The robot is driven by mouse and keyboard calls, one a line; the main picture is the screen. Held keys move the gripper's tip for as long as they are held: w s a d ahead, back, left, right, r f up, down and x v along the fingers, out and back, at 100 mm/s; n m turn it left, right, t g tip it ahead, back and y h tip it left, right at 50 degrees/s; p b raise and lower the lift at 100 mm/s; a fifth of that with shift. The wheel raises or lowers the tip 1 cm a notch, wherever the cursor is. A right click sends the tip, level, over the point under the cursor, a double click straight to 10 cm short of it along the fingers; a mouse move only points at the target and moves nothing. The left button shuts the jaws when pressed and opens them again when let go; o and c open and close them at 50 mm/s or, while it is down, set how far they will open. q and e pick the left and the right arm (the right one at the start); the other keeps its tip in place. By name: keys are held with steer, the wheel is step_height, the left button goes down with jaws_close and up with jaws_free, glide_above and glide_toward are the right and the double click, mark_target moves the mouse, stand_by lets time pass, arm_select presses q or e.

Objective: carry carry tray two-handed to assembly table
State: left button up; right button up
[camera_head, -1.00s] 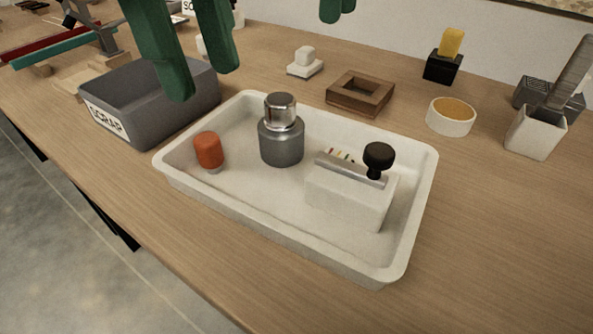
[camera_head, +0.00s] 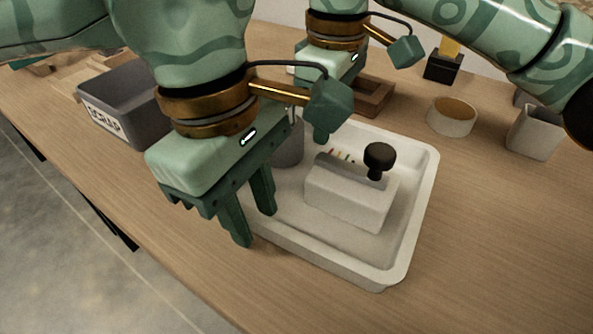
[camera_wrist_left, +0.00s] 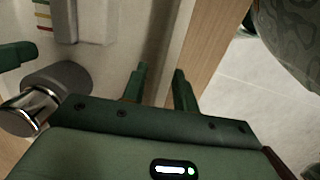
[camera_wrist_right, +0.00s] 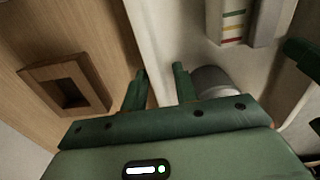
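The white tray (camera_head: 425,190) stands on the wooden table. In it are a white block (camera_head: 345,200) with a black knob and coloured stripes, and a grey cylinder (camera_head: 290,152), mostly hidden in the head view; its metal cap shows in the left wrist view (camera_wrist_left: 22,110). My left gripper (camera_head: 254,225) points down at the tray's front wall, fingers apart on either side of the rim. My right gripper (camera_wrist_right: 160,80) is at the back wall, its fingers apart with the rim between them. I cannot tell whether either touches the rim. The orange-red piece is hidden.
A grey scrap bin (camera_head: 110,105) stands left of the tray. A brown wooden frame (camera_head: 375,97) lies close behind it. A round white dish (camera_head: 451,116), a white cup (camera_head: 535,132) and a black-and-yellow item (camera_head: 443,68) stand behind right. The table's front right is clear.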

arm_select(q)
steer(key=shift+f, duration=0.25)
arm_select(e)
steer(key=shift+f, duration=0.25)
arm_select(q)
jaws_close()
arm_select(e)
jaws_close()
arm_select(q)
steer(key=shift+r, duration=0.1)
arm_select(e)
steer(key=shift+r, duration=0.15)
